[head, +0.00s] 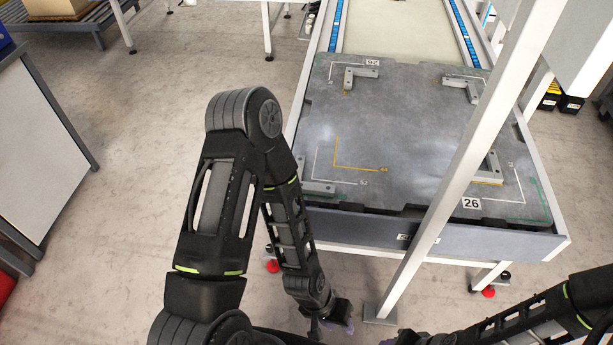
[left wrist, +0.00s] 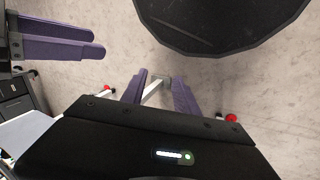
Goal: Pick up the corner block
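Several grey L-shaped corner blocks lie on the dark grey board (head: 400,130) in the head view. One corner block (head: 360,75) is at the far left, one (head: 463,88) at the far right, one (head: 490,168) at the near right and one (head: 318,188) at the near left, partly hidden by my arm. My left gripper (head: 342,322) hangs low, in front of the board and away from the blocks. In the left wrist view its purple fingers (left wrist: 158,80) are apart with nothing between them. Another pair of purple fingers, my right gripper (left wrist: 103,42), enters from the left; its opening is unclear.
The board sits in a frame with a grey front rail (head: 345,230). A white post (head: 465,160) rises in front of its right part. A grey-white cabinet (head: 40,150) stands at left. Floor between cabinet and frame is clear.

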